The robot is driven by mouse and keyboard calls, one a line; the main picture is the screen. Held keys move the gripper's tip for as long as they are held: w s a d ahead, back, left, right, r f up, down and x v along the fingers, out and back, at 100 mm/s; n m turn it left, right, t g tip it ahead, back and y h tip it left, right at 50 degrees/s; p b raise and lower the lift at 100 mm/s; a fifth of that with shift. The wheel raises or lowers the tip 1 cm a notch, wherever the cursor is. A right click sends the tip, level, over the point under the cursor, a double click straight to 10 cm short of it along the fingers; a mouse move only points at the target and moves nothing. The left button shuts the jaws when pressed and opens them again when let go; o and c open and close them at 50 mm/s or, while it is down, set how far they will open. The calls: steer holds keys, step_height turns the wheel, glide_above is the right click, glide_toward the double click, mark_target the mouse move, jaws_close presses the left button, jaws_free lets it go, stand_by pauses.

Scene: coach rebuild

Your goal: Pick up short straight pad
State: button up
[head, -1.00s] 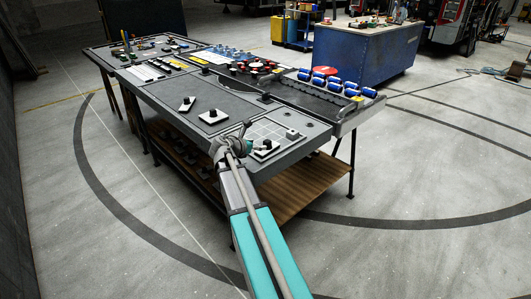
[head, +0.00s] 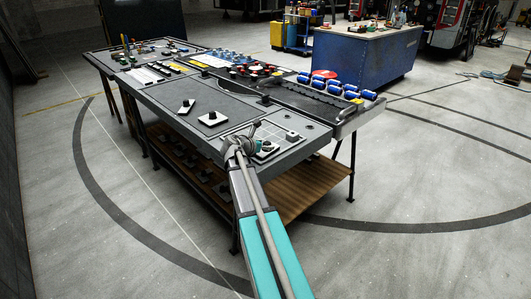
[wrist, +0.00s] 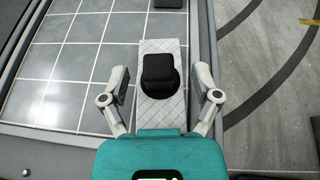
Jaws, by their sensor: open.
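A white quilted pad (wrist: 172,52) with a black knob (wrist: 157,72) on top lies on the tiled panel in the wrist view; it appears to be the short straight pad. My gripper (wrist: 161,86) is open, with one finger on each side of the knob and clear gaps to it. No contact shows. In the head view my gripper (head: 245,145) is over the near corner of the bench and partly hides this pad (head: 268,152).
Two other white pads with black knobs, a smaller one (head: 184,109) and a larger one (head: 212,119), lie on the bench's dark mat. A dark block (wrist: 170,3) stands beyond the pad. Blue cylinders (head: 335,84) line the bench's right side.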

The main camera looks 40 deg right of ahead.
mark_target(270, 143)
steer(key=shift+b+x, duration=0.45)
steer(key=shift+x, duration=1.25)
steer(key=shift+r, duration=0.15)
jaws_close()
